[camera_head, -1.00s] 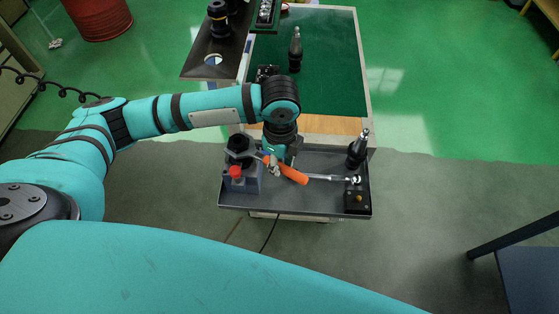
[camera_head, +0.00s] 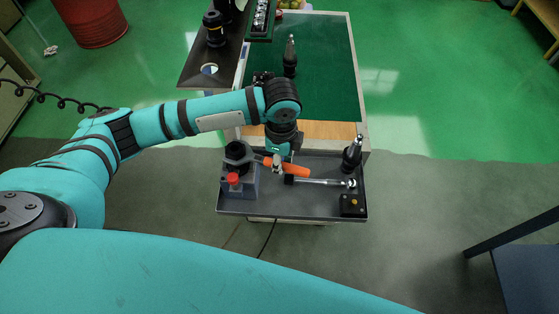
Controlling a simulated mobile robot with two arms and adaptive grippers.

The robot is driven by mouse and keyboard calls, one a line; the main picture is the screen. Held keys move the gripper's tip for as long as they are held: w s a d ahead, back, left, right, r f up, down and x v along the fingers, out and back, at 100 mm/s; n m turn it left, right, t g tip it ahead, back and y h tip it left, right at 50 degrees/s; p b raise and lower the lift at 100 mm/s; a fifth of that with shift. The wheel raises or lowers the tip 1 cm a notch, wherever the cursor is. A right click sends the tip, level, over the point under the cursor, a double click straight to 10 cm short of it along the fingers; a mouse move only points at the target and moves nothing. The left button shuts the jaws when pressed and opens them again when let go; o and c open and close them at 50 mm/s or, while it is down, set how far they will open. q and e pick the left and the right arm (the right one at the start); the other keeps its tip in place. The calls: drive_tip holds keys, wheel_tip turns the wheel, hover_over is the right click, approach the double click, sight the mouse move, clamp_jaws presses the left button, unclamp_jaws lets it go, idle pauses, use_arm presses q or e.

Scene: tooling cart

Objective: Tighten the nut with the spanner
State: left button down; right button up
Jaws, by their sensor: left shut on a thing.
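My left gripper (camera_head: 278,164) is over the tray and shut on the orange-handled spanner (camera_head: 297,170). The spanner's handle points right, and its head end points left toward the grey-blue fixture block (camera_head: 250,185). A dark tool holder (camera_head: 236,151) stands upright in the block, at the level of the spanner's head. The nut is too small and dark to tell apart there, and I cannot tell whether the spanner's head is around it. My right gripper is not in view.
The fixture has a red knob (camera_head: 234,179). A silver ratchet (camera_head: 325,182) lies in the grey tray (camera_head: 290,206). A black tool holder (camera_head: 352,155) and a small black box (camera_head: 352,206) are at its right. Another black holder (camera_head: 290,58) stands on the green mat (camera_head: 325,60).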

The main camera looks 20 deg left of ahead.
use_arm(q)
drive_tip(key=shift+w, duration=0.1)
idle(0.4)
drive_tip(key=shift+s+r+m+p, duration=0.1)
drive_tip(key=shift+s+m+p, duration=0.2)
drive_tip(key=shift+s+p, duration=0.2)
drive_tip(key=shift+s, duration=0.15)
drive_tip(key=shift+s+m, duration=0.15)
drive_tip(key=shift+m, duration=0.15)
drive_tip(key=shift+s+a+m, duration=0.1)
drive_tip(key=shift+s+m, duration=0.4)
drive_tip(key=shift+s, duration=0.15)
drive_tip(key=shift+s+a+m, duration=0.15)
drive_tip(key=shift+s+m, duration=0.35)
drive_tip(key=shift+m, duration=0.1)
